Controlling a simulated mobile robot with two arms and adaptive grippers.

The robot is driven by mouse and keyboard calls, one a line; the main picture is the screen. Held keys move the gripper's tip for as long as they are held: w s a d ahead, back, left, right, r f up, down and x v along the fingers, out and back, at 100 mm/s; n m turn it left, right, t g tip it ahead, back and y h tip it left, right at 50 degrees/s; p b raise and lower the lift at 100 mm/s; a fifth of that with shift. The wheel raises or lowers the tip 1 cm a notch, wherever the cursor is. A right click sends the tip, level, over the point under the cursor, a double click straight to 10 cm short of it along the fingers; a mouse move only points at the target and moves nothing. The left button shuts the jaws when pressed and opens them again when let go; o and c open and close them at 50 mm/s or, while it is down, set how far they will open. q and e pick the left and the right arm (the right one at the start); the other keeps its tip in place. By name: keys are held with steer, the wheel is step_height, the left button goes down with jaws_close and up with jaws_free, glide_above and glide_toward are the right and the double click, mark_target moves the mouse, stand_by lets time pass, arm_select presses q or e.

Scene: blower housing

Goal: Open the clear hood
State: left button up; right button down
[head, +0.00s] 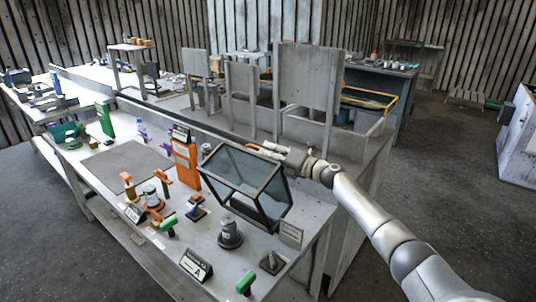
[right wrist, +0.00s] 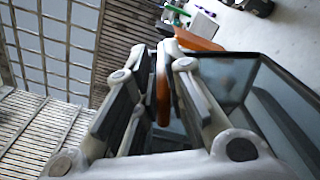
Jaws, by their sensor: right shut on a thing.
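The clear hood (head: 240,172) is a dark-framed box with see-through panels on the near workbench. It sits tilted, with its lower front corner near the bench top. Its frame and panels also fill the right side of the right wrist view (right wrist: 285,105). My right gripper (head: 262,149) reaches in from the right to the hood's upper back edge. In the right wrist view, its fingers (right wrist: 164,60) are closed around a narrow orange bar (right wrist: 162,92), which looks like the hood's handle. The fingers partly hide the bar. My left gripper is in neither view.
A grey motor-like part (head: 230,234) stands on the bench just in front of the hood. An orange block (head: 186,162) stands left of it. A sign (head: 196,265) and a green-handled tool (head: 246,283) lie near the front edge. Upright grey panels (head: 306,85) stand behind.

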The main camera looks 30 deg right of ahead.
steer(key=shift+f, duration=0.3)
steer(key=c, duration=1.5)
jaws_free()
steer(key=shift+d, duration=0.2)
steer(key=shift+s+a+r, duration=0.1)
steer(key=shift+s, duration=0.15)
steer(key=v, duration=1.1)
steer(key=shift+s+d, duration=0.2)
steer(key=shift+s, duration=0.1)
